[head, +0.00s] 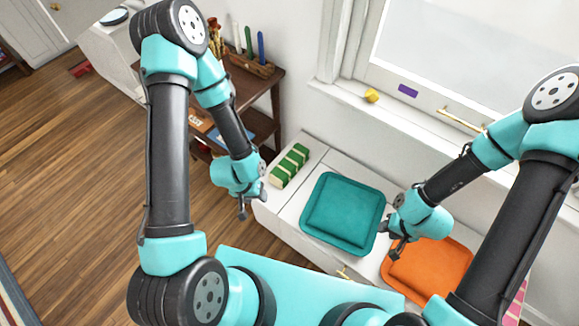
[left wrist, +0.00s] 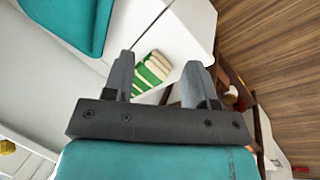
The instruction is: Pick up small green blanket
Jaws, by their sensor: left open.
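The small green blanket (head: 290,165) is a folded bundle with green and white stripes, lying on the white cabinet top near its left end. It also shows in the left wrist view (left wrist: 152,72), between and beyond my fingers. My left gripper (head: 251,203) is open and empty, apart from the blanket, to its lower left in the head view. In the left wrist view the two fingers (left wrist: 160,75) are spread wide. My right gripper (head: 390,240) hangs over the area between the teal and orange cushions, and its jaw opening is too small to judge.
A teal cushion (head: 343,210) lies right of the blanket, and an orange cushion (head: 430,270) lies further right. A wooden shelf (head: 262,85) stands behind my left arm. A yellow object (head: 371,95) sits on the window ledge. Wooden floor lies open at left.

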